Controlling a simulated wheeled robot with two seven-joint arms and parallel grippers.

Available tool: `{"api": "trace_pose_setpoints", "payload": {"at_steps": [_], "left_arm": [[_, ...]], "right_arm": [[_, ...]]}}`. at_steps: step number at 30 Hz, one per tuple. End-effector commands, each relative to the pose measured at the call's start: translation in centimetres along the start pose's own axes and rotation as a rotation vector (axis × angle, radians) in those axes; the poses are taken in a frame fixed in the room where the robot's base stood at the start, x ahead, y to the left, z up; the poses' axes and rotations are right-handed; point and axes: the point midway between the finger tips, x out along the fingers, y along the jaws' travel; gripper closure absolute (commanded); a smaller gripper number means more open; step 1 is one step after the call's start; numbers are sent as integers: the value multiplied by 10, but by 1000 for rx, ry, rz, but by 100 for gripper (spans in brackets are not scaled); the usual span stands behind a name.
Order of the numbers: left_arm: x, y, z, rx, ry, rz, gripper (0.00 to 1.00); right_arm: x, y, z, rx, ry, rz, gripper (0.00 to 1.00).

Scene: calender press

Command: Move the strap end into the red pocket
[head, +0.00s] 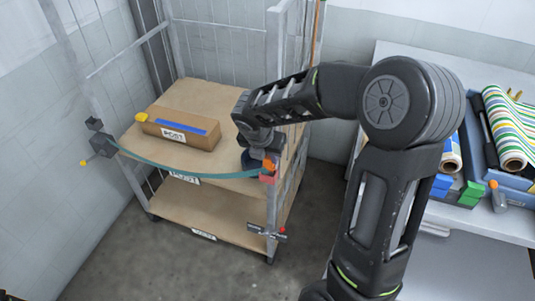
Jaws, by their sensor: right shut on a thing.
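A teal strap (190,173) runs across the front of a wheeled cage trolley, from a dark bracket (103,144) on the left post to the right post. Its right end has an orange piece (268,164). My right gripper (258,157) is shut on the strap end at the right front post. The red pocket (267,179) appears as a small red part on that post, just below the strap end. I cannot tell whether the strap end touches the pocket or is in it. My wrist hides part of this area. My left gripper is not in view.
A cardboard box (181,130) with a blue strip sits on the trolley's upper shelf (215,97). The lower shelf (200,211) is bare. A latch (268,232) sticks out low on the right post. A table (480,222) with striped rolls (511,125) stands at right.

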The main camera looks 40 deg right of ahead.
Motion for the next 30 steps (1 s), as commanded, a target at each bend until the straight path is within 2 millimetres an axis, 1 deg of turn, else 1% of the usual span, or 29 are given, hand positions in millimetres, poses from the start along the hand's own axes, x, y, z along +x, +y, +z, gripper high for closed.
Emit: {"api": "trace_pose_setpoints", "payload": {"at_steps": [10,25,26,30], "left_arm": [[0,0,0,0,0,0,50],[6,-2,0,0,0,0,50],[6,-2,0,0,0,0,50],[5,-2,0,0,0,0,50]], "right_arm": [[1,0,0,0,0,0,100],[10,0,-4,1,0,0,100],[9,0,-4,1,0,0,72],[9,0,-4,1,0,0,60]]}}
